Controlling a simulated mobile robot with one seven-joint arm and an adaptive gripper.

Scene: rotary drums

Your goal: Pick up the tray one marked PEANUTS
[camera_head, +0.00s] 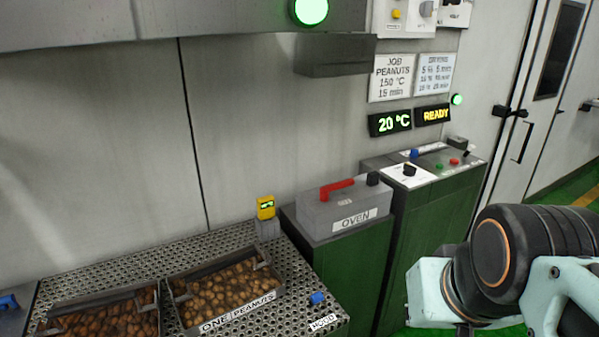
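The tray labelled ONE PEANUTS (238,312) sits on a perforated metal table at the bottom of the view. It is a dark metal tray full of brown nuts, with a bar across it and a white label on its front edge. A second tray (60,310) of browner nuts stands to its left, cut off by the frame's lower edge; no label on it shows. Part of my arm shows at the lower right, well away from the trays. My gripper is not in view.
The perforated table (300,290) has a blue knob (317,298) and a HOLD label (324,322) at its right. A yellow device (266,208) stands at its back. Right of it are the OVEN box (345,210) with a red handle and a control panel (430,163). A wall closes the back.

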